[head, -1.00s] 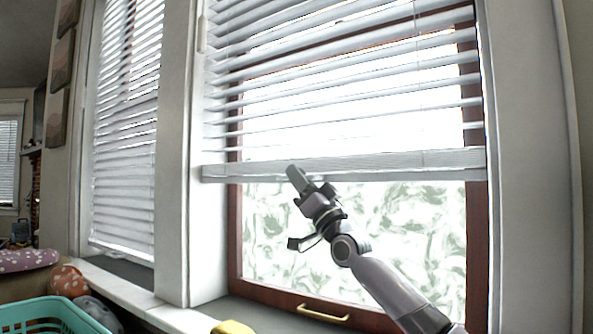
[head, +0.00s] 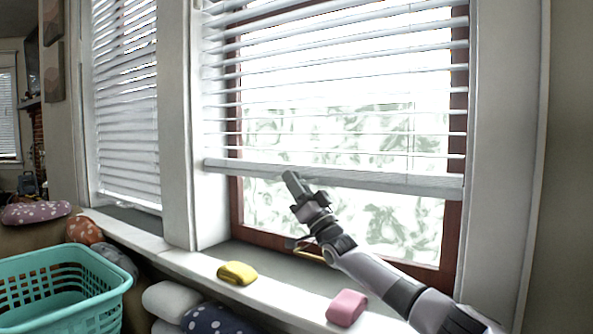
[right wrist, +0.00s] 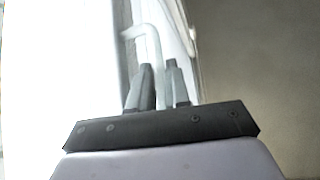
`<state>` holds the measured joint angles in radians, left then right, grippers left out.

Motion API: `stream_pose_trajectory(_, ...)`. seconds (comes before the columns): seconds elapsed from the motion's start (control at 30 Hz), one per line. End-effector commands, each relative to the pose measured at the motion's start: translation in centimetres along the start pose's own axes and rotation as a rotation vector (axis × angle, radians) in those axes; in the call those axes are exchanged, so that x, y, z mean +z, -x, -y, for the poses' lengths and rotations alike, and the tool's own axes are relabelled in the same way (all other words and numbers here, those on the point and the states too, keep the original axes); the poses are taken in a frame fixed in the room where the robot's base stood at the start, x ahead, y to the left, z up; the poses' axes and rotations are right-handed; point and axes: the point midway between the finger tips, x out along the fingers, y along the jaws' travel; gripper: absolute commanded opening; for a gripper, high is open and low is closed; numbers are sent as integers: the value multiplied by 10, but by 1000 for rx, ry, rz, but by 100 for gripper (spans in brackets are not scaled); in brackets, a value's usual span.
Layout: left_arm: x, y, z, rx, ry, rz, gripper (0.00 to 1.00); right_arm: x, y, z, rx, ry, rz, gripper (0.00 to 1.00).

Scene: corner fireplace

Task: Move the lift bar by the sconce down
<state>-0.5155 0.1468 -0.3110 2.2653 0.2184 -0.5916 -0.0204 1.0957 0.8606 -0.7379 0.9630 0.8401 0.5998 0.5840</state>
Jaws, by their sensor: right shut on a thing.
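The lift bar (head: 380,180) is the thick white bottom rail of the slatted blind (head: 340,95) in the right-hand window. It spans the window, with clear glass showing beneath it. My right gripper (head: 291,181) reaches up from the lower right and is shut on the lower edge of the bar, left of its middle. The grip itself is small and partly hidden by the fingers. No sconce is visible. My left gripper is out of view.
A second blind (head: 125,100) hangs in the left window. On the sill (head: 190,258) lie a yellow block (head: 237,273) and a pink block (head: 346,308). A teal basket (head: 65,290) and several cushions are at lower left.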

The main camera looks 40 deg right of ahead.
Motion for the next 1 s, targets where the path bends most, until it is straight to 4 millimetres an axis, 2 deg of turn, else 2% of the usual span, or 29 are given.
stream_pose_trajectory(0.03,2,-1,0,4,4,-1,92,7,5,0,0,0,7,0)
stream_pose_trajectory(0.1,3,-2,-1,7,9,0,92,9,7,-1,0,0,6,0)
stream_pose_trajectory(0.63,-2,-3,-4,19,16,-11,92,11,10,-2,0,0,3,0)
stream_pose_trajectory(0.67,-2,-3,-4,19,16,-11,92,10,10,-2,0,0,3,20)
stream_pose_trajectory(0.7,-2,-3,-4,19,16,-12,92,10,10,-2,0,0,2,33)
stream_pose_trajectory(0.73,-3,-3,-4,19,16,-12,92,10,10,-2,0,0,2,36)
stream_pose_trajectory(1.0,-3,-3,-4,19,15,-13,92,9,10,-3,0,1,-1,36)
